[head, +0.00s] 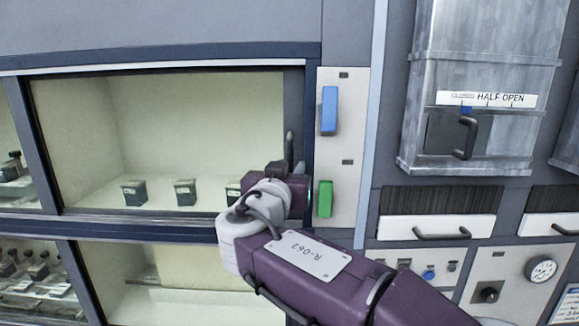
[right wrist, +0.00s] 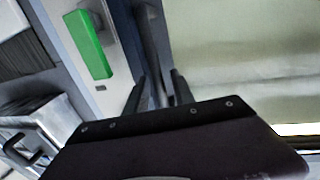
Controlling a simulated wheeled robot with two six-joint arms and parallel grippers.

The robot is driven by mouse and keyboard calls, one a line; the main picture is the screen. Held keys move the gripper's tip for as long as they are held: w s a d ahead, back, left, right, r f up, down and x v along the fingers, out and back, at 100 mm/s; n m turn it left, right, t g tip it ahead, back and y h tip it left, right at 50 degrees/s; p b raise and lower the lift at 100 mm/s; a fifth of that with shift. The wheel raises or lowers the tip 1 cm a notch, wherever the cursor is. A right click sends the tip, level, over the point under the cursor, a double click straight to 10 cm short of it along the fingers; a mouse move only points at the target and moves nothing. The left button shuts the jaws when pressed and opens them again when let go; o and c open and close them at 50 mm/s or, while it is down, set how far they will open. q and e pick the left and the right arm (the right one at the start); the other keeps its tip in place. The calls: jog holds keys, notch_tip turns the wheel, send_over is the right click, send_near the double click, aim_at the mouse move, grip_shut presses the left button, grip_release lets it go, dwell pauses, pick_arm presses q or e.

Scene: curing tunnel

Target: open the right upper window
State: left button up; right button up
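The right upper window (head: 200,115) is a wide pane in a dark frame, with small dark blocks behind it. I cannot tell from its surface whether it has slid at all. Its dark upright handle (head: 289,147) is near the right end of the frame and also shows in the right wrist view (right wrist: 150,40). My right gripper (head: 284,170) is at the lower part of this handle. In the right wrist view its two fingers (right wrist: 160,88) stand either side of the bar; whether they press on it is unclear. My left gripper is out of view.
A pale panel with a blue block (head: 329,109) and a green block (head: 325,198) stands just right of the window. Further right are a grey metal chute (head: 480,80) labelled "HALF OPEN" and a white drawer (head: 436,227). A lower window (head: 150,265) lies beneath.

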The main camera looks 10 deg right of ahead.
grip_shut()
dwell(1.2)
